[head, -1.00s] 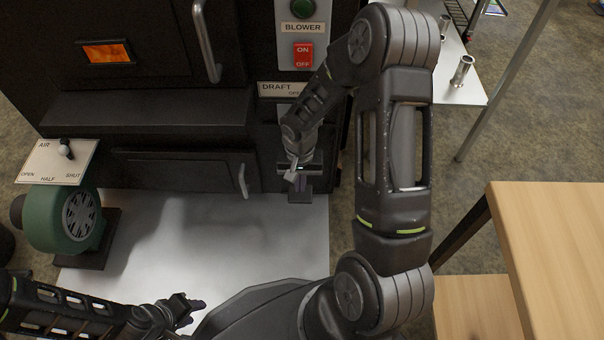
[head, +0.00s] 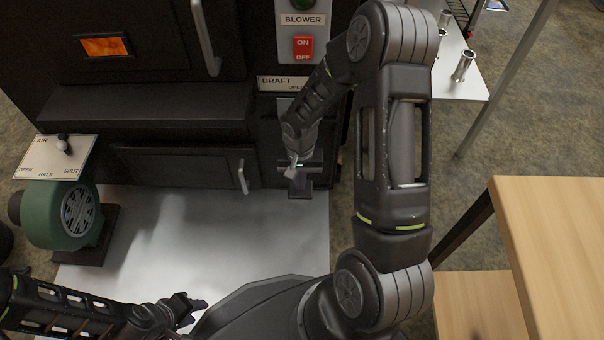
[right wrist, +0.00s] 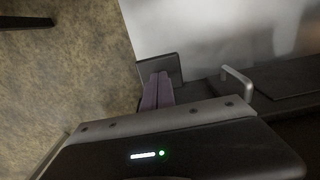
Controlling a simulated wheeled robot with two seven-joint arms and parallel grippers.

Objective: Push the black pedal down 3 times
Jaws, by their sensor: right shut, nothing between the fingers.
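The black pedal (head: 300,188) is a small dark plate low at the front right of the black evaporator, at the edge of the pale floor sheet. It also shows as a dark plate in the right wrist view (right wrist: 172,64). My right gripper (head: 298,178) is shut and empty, just over the pedal and pointing down. Its purple-grey fingers (right wrist: 157,88) overlap the plate in the right wrist view; I cannot tell whether they touch it. The gripper partly hides the pedal. My left gripper (head: 195,309) is low at the left, far from the pedal; its jaw opening is unclear.
A green blower (head: 62,212) stands at the left under the AIR panel (head: 55,158). A door handle (head: 242,176) sticks out left of the pedal. The red ON/OFF switch (head: 303,48) is above. A wooden table (head: 555,240) is at the right. The pale sheet (head: 215,230) is clear.

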